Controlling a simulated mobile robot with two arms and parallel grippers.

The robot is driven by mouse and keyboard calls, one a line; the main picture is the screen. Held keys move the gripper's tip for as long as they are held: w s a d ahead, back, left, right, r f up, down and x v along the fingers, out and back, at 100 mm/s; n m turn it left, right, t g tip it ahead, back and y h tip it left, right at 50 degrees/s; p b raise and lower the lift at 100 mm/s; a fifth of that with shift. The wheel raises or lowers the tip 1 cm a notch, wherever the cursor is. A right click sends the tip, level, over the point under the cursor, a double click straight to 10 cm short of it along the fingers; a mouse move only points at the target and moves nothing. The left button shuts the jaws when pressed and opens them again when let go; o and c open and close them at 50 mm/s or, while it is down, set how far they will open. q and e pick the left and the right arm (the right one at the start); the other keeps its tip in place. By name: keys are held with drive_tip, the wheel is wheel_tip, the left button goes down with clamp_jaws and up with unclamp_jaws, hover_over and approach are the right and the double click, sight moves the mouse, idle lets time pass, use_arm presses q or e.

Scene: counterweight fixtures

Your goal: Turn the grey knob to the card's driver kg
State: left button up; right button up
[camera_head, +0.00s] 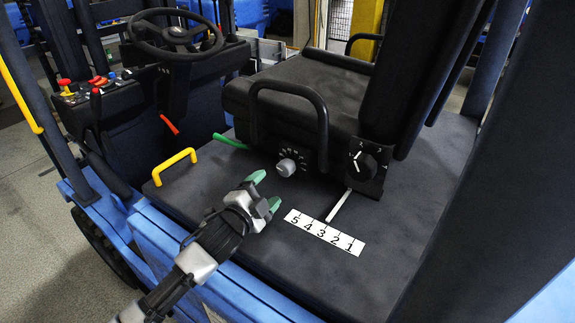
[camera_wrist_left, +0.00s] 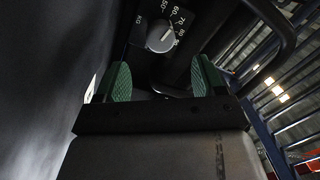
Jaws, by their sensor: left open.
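The grey knob (camera_head: 286,167) sits on the front of the black seat base, ringed by white numbers. In the left wrist view the grey knob (camera_wrist_left: 160,38) shows close up, beside the letters KG and numbers such as 50, 60, 70 and 80. Its white mark points toward the upper right there, near the 70. My left gripper (camera_head: 265,191) is open and empty, in front of the knob and apart from it. Its green fingertips (camera_wrist_left: 160,82) show below the knob in the wrist view. I see no card with a driver weight. My right gripper is out of view.
A black dial (camera_head: 362,165) with numbers is to the right of the knob. A white lever (camera_head: 338,206) stands above a number strip (camera_head: 324,233) marked 5 to 1. A green lever (camera_head: 230,141), a yellow handle (camera_head: 174,166) and a black seat rail (camera_head: 322,125) are near.

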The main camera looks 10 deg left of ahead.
sight(283, 172)
use_arm(q)
drive_tip(key=p+x, duration=0.1)
drive_tip(key=x, duration=0.7)
drive_tip(key=shift+w+d, duration=0.1)
drive_tip(key=shift+w, duration=0.05)
drive_tip(key=shift+w+d+p, duration=0.2)
drive_tip(key=shift+w+p, duration=0.1)
drive_tip(key=shift+w, duration=0.25)
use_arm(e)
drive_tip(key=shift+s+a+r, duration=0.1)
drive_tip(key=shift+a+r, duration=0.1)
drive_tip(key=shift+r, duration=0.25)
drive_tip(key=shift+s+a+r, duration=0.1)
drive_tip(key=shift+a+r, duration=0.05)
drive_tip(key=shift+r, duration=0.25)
use_arm(q)
drive_tip(key=c, duration=0.9)
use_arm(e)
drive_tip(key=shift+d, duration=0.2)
